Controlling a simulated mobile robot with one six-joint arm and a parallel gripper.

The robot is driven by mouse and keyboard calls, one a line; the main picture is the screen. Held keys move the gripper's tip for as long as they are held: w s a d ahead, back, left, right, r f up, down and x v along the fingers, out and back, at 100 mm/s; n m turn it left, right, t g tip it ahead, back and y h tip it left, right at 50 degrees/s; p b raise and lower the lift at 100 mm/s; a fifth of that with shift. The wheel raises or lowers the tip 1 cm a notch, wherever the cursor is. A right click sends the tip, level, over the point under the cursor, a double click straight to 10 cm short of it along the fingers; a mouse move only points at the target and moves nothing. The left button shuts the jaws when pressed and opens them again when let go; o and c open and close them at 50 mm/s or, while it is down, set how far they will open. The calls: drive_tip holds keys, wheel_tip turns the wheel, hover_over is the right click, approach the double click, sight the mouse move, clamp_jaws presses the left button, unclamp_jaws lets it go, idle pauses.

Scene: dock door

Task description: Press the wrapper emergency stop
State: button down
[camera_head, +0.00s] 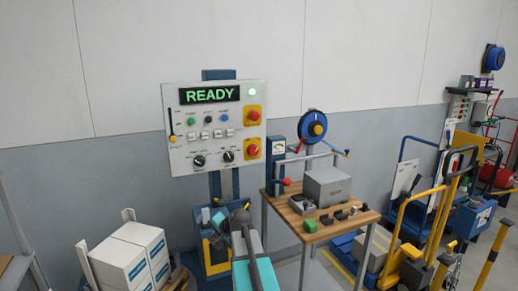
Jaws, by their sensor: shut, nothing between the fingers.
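A pale control panel (217,127) stands on a blue and grey post against the wall. Two red buttons on yellow plates are on the panel's right side, an upper red button (253,115) and a lower red button (252,149). Their labels are too small to read, so I cannot tell which is the wrapper emergency stop. My gripper (240,214) is shut and empty, in front of the post and below the panel, apart from both buttons. Its fingertips are hard to make out.
A wooden bench (321,225) with a grey box (327,187) and small parts stands right of the panel. White cartons (130,258) stand at the lower left. Carts and yellow rails (408,220) fill the right. The space before the panel's face looks clear.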

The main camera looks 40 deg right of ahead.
drive_tip(key=s+d+r+m+t+h+p, duration=0.1)
drive_tip(key=d+r, duration=0.6)
drive_tip(key=r, duration=0.8)
drive_tip(key=s+d+r+m+t+h+p, duration=0.1)
drive_tip(key=s+d+r+m+t+h, duration=0.2)
drive_tip(key=d+r, duration=0.5)
drive_tip(key=s+d+r+m+t+h+p, duration=0.1)
drive_tip(key=s+d+r, duration=0.5)
drive_tip(key=r, duration=1.7)
drive_tip(key=d+m+t+h, duration=0.1)
drive_tip(key=m, duration=0.1)
drive_tip(key=shift+d+m+p, duration=0.3)
drive_tip(key=shift+d+p, duration=0.05)
drive_tip(key=shift+w, duration=0.1)
drive_tip(key=p, duration=0.5)
approach(256, 116)
drive_tip(key=x, duration=0.5)
drive_tip(key=shift+w, duration=0.2)
drive_tip(key=shift+w+d+f, duration=0.15)
drive_tip(key=shift+w, duration=0.3)
